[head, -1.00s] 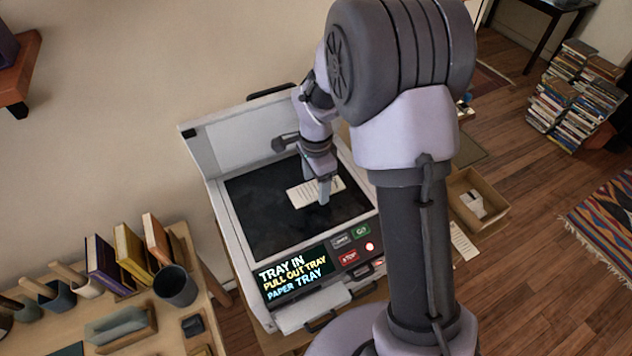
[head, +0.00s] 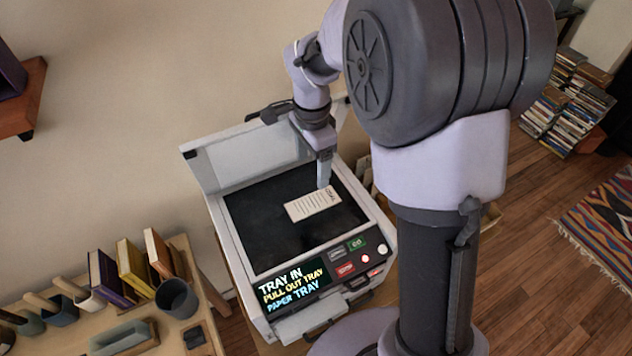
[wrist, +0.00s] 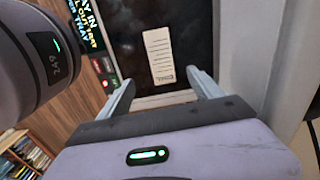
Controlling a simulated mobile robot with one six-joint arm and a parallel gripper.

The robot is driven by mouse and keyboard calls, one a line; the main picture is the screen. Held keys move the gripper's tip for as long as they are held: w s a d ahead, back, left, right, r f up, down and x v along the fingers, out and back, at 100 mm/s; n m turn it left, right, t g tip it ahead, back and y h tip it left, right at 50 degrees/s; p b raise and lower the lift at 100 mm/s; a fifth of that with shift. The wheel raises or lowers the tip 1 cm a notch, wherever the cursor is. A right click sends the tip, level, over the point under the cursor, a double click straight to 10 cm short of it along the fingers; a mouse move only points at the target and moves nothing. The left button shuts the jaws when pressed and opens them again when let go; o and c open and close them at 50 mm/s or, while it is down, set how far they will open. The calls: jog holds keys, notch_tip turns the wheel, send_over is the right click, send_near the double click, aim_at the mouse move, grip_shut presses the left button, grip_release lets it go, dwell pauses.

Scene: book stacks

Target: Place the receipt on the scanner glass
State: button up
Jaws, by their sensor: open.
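The receipt (head: 313,204), a small cream slip with printed lines, lies flat on the dark scanner glass (head: 258,222), towards its right side. It also shows on the glass in the wrist view (wrist: 158,56). The scanner lid (head: 231,160) stands raised at the back. My gripper (head: 324,180) is at the receipt's far right end, above the glass. In the wrist view my gripper (wrist: 160,88) has its fingers wide apart with nothing between them, and the receipt lies beyond the tips.
The scanner's front panel has a lit display (head: 294,286) reading "TRAY IN, PULL OUT TRAY, PAPER TRAY", with buttons beside it. A desk with upright books (head: 110,277) and a dark cup (head: 177,298) stands at left. Book piles (head: 567,105) stand on the floor at right.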

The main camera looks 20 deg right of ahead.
jog(key=s+a+r+n+t+y, duration=0.1)
jog(key=s+a+r+n+t, duration=0.15)
jog(key=s+r+n, duration=0.65)
jog(key=s+a+r+n+t+y, duration=0.1)
jog(key=s+r+n+t, duration=0.1)
jog(key=s, duration=1.1)
jog(key=shift+a+r+t, duration=0.15)
jog(key=shift+r+t, duration=0.4)
jog(key=shift+r, duration=0.25)
